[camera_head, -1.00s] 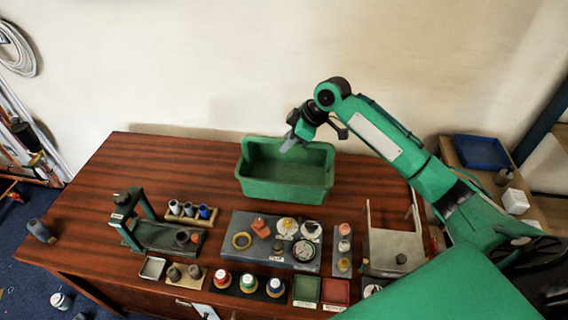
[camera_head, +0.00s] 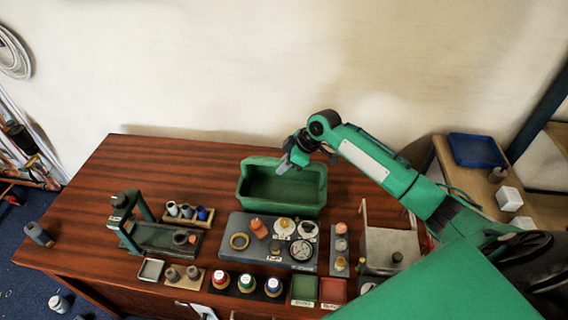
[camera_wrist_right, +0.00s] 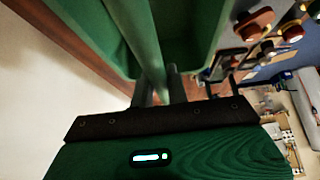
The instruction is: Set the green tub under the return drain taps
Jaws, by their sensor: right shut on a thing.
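The green tub (camera_head: 275,203) is a deep, open rectangular box over the back middle of the brown table; it looks empty. My right gripper (camera_head: 289,163) is at its far rim. In the right wrist view my right gripper (camera_wrist_right: 157,88) is shut on the wall of the green tub (camera_wrist_right: 205,30). I cannot tell whether the tub rests on the table or hangs just above it. My left gripper is not in view. I cannot make out the return drain taps.
The brown table (camera_head: 125,165) is clear left of the tub. A grey plate (camera_head: 228,262) with gauges and fittings lies in front of the tub. A green press stand (camera_head: 125,215) is at the left, a metal tray (camera_head: 388,245) at the right. A blue tray (camera_head: 480,150) lies on a shelf.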

